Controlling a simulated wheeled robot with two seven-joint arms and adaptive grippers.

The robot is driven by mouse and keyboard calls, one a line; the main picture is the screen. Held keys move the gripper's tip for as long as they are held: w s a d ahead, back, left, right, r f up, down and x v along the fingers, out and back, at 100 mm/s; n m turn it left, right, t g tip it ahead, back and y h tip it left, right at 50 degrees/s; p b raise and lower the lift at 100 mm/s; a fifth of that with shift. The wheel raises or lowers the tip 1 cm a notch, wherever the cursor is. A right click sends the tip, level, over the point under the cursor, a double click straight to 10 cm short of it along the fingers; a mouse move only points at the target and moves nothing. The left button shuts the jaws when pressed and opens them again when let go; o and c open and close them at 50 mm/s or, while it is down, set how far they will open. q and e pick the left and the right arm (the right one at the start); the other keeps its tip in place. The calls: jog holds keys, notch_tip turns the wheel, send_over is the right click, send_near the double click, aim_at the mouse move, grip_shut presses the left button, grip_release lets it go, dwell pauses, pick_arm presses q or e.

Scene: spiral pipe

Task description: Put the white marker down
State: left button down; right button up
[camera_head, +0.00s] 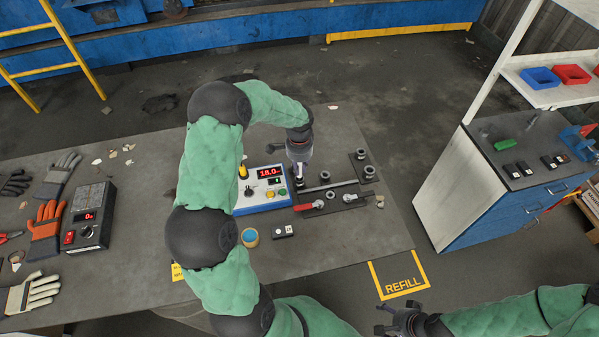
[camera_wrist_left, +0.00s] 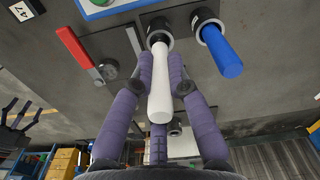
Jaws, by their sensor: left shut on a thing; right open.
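The white marker (camera_wrist_left: 159,85) lies between the fingers of my left gripper (camera_wrist_left: 160,80) in the left wrist view. The gripper is shut on it. The marker's far end is at a dark round holder (camera_wrist_left: 158,27); I cannot tell how deep it sits there. A blue marker (camera_wrist_left: 222,52) stands in a neighbouring holder to the right. In the head view my left gripper (camera_head: 299,172) points down over the left part of the dark fixture (camera_head: 340,193); the white marker is hard to make out there. My right gripper (camera_head: 403,318) is open and empty at the bottom, off the table.
A control box reading 18.0 (camera_head: 264,190) stands just left of the fixture. Gloves and a meter (camera_head: 91,216) are further left.

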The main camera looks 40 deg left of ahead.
pick_arm(q)
jog(key=shift+f, duration=1.6)
jog(key=shift+f, duration=0.15)
jog(key=c, duration=1.2)
grip_release()
